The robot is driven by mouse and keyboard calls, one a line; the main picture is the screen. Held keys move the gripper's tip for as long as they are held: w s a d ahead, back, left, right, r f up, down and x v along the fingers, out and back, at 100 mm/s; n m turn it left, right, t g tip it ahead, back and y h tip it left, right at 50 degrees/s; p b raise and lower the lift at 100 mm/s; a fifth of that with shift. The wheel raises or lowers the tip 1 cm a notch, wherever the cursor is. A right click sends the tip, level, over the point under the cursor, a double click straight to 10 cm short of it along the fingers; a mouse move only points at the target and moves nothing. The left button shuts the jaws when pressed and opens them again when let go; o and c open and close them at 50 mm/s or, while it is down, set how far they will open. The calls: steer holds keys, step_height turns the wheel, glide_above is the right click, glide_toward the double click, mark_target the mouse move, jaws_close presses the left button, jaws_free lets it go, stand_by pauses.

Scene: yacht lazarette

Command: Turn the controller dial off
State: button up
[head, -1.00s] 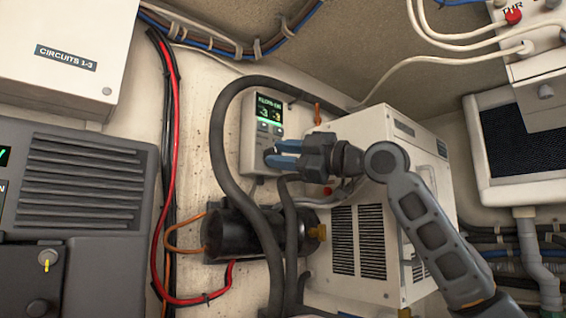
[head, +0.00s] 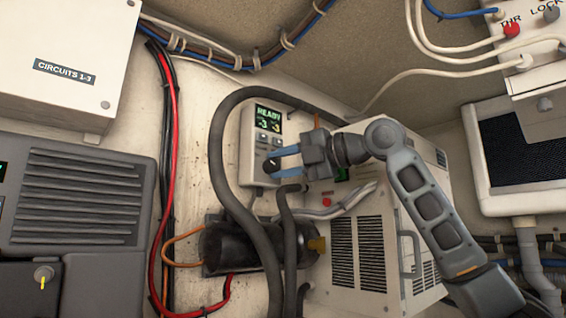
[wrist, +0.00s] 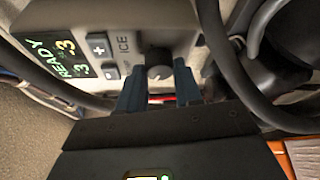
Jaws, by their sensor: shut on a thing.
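The controller (head: 262,122) is a pale upright box on the wall with a lit green display reading READY above two figures that look like 3s. Its dark round dial (head: 271,165) sits low on its face, partly hidden by my blue fingers in the head view. My gripper (head: 276,161) comes in from the right and is shut on the dial. In the wrist view the dial (wrist: 158,68) lies between the tips of my gripper (wrist: 159,76), one finger on each side. The dial's pointer setting is not clear.
A thick grey hose (head: 217,150) arches around the controller's left side. A black cylinder (head: 245,248) lies below. A white vented cabinet (head: 345,220) stands close on the right, under my arm. Red and black cables run down the left.

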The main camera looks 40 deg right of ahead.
steer(key=shift+a+f+n, duration=0.1)
steer(key=shift+n, duration=0.2)
stand_by(0.4)
steer(key=o, duration=1)
steer(key=shift+o, duration=0.2)
